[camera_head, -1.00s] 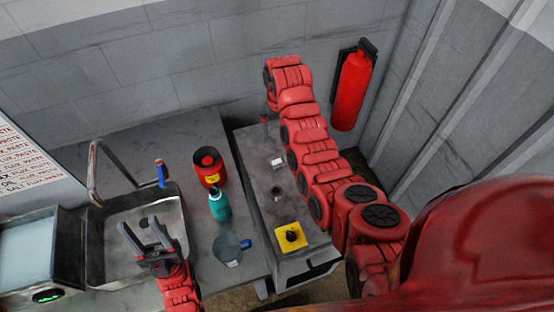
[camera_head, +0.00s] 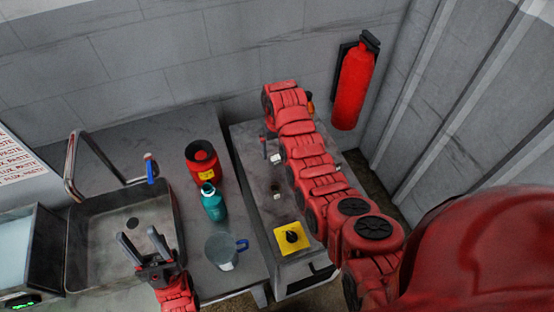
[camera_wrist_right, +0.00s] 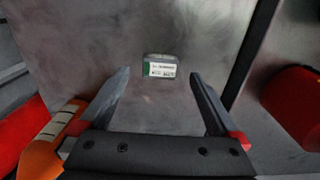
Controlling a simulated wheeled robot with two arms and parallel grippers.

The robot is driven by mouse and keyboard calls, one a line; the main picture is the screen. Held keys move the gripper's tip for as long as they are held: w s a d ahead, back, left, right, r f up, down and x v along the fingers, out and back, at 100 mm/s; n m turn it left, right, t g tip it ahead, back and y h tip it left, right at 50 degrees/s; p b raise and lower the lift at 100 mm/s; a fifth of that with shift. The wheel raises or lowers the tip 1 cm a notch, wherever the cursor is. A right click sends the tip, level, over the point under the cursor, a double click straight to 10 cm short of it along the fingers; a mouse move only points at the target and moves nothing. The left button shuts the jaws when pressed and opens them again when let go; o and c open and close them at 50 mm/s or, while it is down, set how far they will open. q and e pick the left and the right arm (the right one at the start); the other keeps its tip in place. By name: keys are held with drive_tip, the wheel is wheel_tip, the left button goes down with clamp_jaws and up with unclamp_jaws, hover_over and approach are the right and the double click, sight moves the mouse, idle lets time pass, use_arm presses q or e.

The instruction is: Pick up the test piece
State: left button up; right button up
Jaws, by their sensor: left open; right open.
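A small piece with a white and green label (camera_wrist_right: 161,68) lies on a grey metal surface in the right wrist view. It lies ahead of the fingertips of my right gripper (camera_wrist_right: 160,75), apart from them. I cannot tell for sure that it is the test piece. In the head view a small pale block (camera_head: 276,158) lies on the grey cabinet top (camera_head: 252,160), beside my right arm. My right gripper (camera_head: 269,145) points down there, partly hidden by the arm; its jaws are open and empty. My left gripper (camera_head: 140,243) is open and empty over the sink's front.
A yellow switch plate with a black knob (camera_head: 292,238) is at the cabinet's front. A glass beaker (camera_head: 222,252), teal bottle (camera_head: 213,205) and red container (camera_head: 203,165) stand between the cabinet and sink (camera_head: 105,225). A fire extinguisher (camera_head: 352,85) hangs on the wall. An orange object (camera_wrist_right: 52,130) is left.

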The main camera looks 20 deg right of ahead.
sight(277, 157)
wheel_tip(277, 157, down, 3)
drive_tip(key=shift+f+b, duration=0.2)
drive_tip(key=shift+b, duration=0.1)
drive_tip(key=shift+w+r, duration=0.1)
drive_tip(key=shift+r, duration=0.05)
clamp_jaws()
